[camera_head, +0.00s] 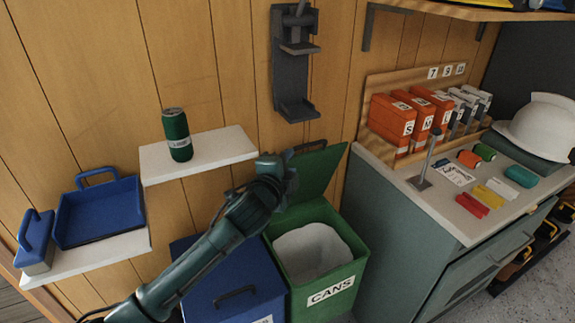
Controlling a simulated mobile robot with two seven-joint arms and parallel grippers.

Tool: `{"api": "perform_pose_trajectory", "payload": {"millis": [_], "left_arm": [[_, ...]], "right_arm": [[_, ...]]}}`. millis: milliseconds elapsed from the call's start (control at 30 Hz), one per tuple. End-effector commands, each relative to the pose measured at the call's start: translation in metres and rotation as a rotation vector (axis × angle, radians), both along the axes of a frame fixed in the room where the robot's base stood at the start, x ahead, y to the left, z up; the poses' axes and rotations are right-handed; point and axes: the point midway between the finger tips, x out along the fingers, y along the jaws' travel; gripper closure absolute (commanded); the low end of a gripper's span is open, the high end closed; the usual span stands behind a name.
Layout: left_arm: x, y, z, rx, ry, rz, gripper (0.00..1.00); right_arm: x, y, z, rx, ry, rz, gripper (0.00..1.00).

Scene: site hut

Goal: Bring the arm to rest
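My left arm (205,255) comes in from the lower left and reaches up over the blue bin. Its gripper (283,170) is in front of the wooden wall, just right of the upper white shelf and near the raised lid of the green bin. The fingers are small and dark here, so I cannot tell whether they are open or shut. I see nothing held in them. My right gripper is not in view.
A green can (177,135) stands on the upper shelf (228,146). A blue tray (100,212) is at the left. Below are the open green CANS bin (352,247) and the closed blue bin (225,279). A cluttered counter (424,205) stands right.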

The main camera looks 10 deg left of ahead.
Motion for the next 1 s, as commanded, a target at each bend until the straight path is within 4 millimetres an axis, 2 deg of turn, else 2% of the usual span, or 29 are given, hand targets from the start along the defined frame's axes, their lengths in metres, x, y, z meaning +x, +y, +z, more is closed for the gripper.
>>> {"api": "perform_pose_trajectory", "payload": {"millis": [133, 267, 400, 467, 600, 700, 800, 900, 1000], "left_arm": [[-0.005, 0.000, -0.009, -0.024, 0.018, -0.002, 0.67], [-0.030, 0.000, -0.050, -0.155, 0.113, 0.001, 0.67], [-0.085, 0.003, -0.116, -0.412, 0.280, 0.040, 0.67], [-0.112, 0.008, -0.142, -0.529, 0.352, 0.073, 0.67], [-0.180, 0.022, -0.193, -0.791, 0.502, 0.182, 0.67], [-0.227, 0.034, -0.219, -0.952, 0.585, 0.277, 0.67], [-0.266, 0.047, -0.236, -1.074, 0.641, 0.366, 0.67], [-0.293, 0.056, -0.246, -1.157, 0.674, 0.432, 0.67], [-0.308, 0.061, -0.250, -1.200, 0.690, 0.470, 0.67]], "right_arm": [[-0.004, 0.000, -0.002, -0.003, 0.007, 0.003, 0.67], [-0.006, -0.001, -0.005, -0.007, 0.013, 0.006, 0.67], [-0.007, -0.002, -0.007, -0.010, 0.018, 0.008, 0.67], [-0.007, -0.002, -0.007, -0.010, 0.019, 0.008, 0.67], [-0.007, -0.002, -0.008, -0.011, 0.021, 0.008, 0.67], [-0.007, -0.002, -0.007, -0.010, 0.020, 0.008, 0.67], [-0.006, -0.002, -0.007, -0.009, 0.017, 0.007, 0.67], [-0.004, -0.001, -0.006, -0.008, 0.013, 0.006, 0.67], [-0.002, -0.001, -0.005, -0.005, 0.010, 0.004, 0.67]]}}
